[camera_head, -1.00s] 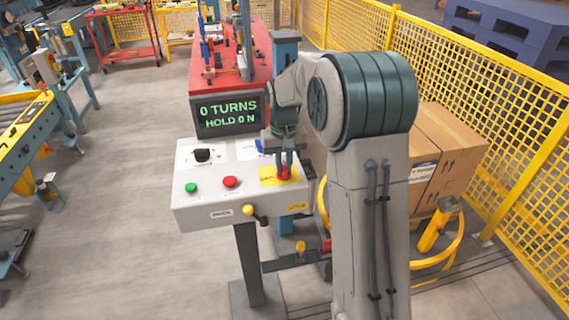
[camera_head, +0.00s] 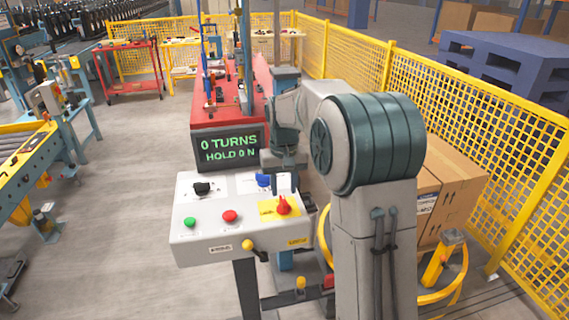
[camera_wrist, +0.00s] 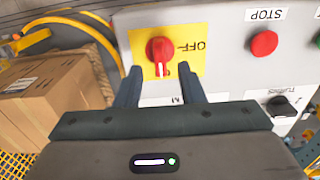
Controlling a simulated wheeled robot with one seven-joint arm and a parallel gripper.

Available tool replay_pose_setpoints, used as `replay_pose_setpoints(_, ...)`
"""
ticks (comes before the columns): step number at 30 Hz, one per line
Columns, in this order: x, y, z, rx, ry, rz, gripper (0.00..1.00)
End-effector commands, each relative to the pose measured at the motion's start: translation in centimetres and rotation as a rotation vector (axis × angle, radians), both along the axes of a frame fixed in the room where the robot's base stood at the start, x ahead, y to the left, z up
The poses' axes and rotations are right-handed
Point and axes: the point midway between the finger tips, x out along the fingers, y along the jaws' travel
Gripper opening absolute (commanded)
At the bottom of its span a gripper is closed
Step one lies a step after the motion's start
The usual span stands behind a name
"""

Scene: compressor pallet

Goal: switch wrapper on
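The wrapper switch is a red rotary knob (camera_head: 283,206) on a yellow plate at the right of the grey control panel (camera_head: 215,254). In the wrist view the knob (camera_wrist: 160,50) has its white mark pointing down toward my gripper, away from the OFF label at its right. Any label at the mark's end is not readable. My gripper (camera_wrist: 161,78) is open, its two fingers apart and empty, just short of the knob. In the head view my gripper (camera_head: 285,184) is just behind and above it. The screen (camera_head: 229,149) reads "0 TURNS" and "HOLD ON".
The panel also carries a green button (camera_head: 190,222), a red stop button (camera_head: 230,216), a black knob (camera_head: 202,188) and a blue control (camera_head: 263,180). Cardboard boxes (camera_head: 455,195) and a yellow mesh fence (camera_head: 450,95) stand at right.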

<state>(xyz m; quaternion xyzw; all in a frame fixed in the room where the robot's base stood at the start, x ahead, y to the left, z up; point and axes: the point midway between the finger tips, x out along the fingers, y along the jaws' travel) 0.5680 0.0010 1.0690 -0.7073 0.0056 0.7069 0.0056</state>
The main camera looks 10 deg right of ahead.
Motion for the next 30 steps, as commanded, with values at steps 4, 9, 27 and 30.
replay_pose_setpoints(4,0.1,0.0,3.6,0.0,-0.005,0.0,0.35)
replay_pose_setpoints(9,0.0,0.0,7.0,0.001,-0.005,0.0,0.35)
replay_pose_setpoints(27,-0.1,0.0,9.5,0.0,-0.001,0.0,0.35)
replay_pose_setpoints(30,-0.7,0.1,9.7,-0.001,-0.008,0.001,0.35)
